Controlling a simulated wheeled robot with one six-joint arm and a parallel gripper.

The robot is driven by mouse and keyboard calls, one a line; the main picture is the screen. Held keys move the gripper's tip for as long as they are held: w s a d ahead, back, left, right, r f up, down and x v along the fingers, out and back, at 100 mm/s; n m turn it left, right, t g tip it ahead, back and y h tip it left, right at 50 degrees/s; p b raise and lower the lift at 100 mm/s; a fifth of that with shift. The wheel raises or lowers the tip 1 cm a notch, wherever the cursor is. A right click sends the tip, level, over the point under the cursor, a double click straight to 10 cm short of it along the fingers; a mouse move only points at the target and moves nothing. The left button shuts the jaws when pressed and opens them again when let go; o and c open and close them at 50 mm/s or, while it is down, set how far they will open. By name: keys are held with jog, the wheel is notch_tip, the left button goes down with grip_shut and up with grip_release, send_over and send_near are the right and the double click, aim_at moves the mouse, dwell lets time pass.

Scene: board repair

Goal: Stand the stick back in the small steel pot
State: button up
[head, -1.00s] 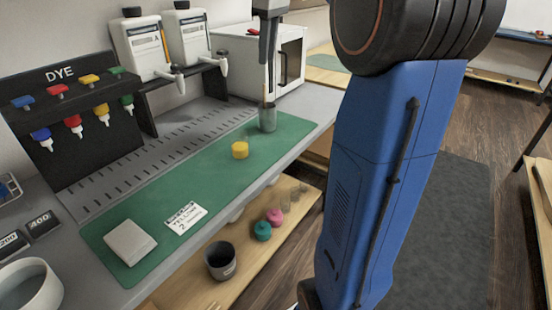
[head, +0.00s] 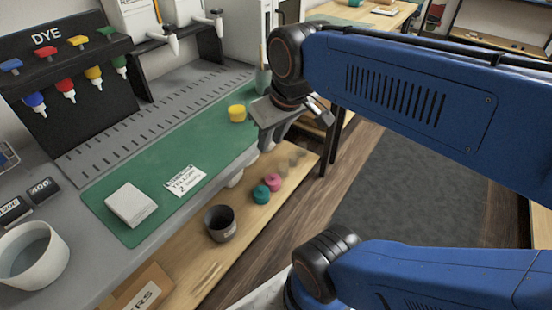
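The small steel pot (head: 263,80) stands at the far right end of the green mat, partly hidden behind my arm. A thin light stick (head: 261,56) rises nearly upright from the pot's mouth; its lower end is hidden. My gripper (head: 273,138) is nearer the camera, over the mat's right edge, apart from the pot and stick. It points downward. I see nothing held in it, but its finger gap is not clear.
The dye rack (head: 75,80) stands behind. A dark cup (head: 220,223) and small pots are on the lower shelf.

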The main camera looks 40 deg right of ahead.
jog(key=shift+m, duration=0.3)
jog(key=s+f, duration=0.2)
jog(key=f, duration=0.1)
jog(key=s+f, duration=0.1)
jog(key=shift+a+f, duration=0.15)
jog(key=shift+a, duration=0.2)
dwell(0.6)
